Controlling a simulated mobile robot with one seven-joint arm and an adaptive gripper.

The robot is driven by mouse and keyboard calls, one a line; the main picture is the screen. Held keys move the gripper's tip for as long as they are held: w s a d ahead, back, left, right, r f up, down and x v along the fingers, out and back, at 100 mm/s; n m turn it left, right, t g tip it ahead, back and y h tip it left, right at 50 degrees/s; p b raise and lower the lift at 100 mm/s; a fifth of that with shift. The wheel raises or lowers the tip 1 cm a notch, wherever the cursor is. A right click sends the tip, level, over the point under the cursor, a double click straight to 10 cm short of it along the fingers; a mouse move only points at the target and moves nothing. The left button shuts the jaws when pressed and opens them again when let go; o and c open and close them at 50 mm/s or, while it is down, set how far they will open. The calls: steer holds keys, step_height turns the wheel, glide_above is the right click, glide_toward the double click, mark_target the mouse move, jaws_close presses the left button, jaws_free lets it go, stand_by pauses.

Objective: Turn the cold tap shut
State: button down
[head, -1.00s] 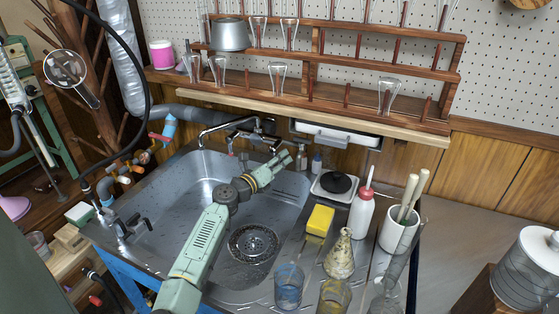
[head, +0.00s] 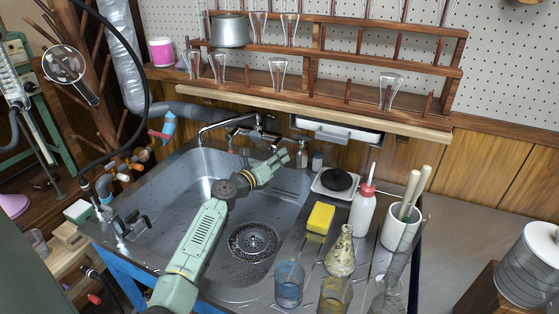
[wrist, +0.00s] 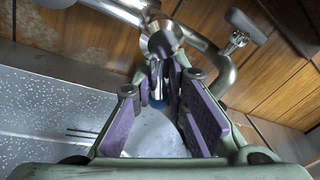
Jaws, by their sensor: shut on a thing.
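The chrome sink tap (head: 240,123) is on the wall behind the steel sink, its spout reaching left over the basin. My gripper (head: 281,158) is at the right end of the tap, at the back right of the basin. In the wrist view my gripper (wrist: 160,85) has its purple-padded fingers on either side of a slim metal tap handle (wrist: 156,78) with a blue mark low on it, and is shut on it. This appears to be the cold tap. A second handle (wrist: 240,42) stands apart to the right. In the head view my gripper partly hides the handle.
The sink basin (head: 165,225) is empty around its round drain. Right of it stand a yellow sponge (head: 321,218), a red-capped bottle (head: 362,212), a flask (head: 341,255) and glass beakers. A wooden rack (head: 340,95) with glassware hangs above the tap.

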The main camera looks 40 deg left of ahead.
steer(key=shift+s+a+f+m+g+y+b, duration=0.1)
steer(key=shift+a+m+g+y+b, duration=0.15)
steer(key=shift+m+b, duration=0.45)
steer(key=shift+s+a+f+m+g+y+b, duration=0.15)
steer(key=shift+a+m+b, duration=0.25)
steer(key=shift+m, duration=0.65)
steer(key=shift+w+a+m+g+y+b, duration=0.1)
steer(key=shift+a+m+g+b, duration=0.15)
steer(key=shift+m+b, duration=0.5)
steer(key=c, duration=1.6)
jaws_free()
steer(key=shift+c, duration=0.2)
steer(key=shift+s, duration=0.1)
steer(key=s+r, duration=0.1)
steer(key=s, duration=1)
steer(key=shift+s+d+r, duration=0.2)
steer(key=shift+s+r, duration=0.2)
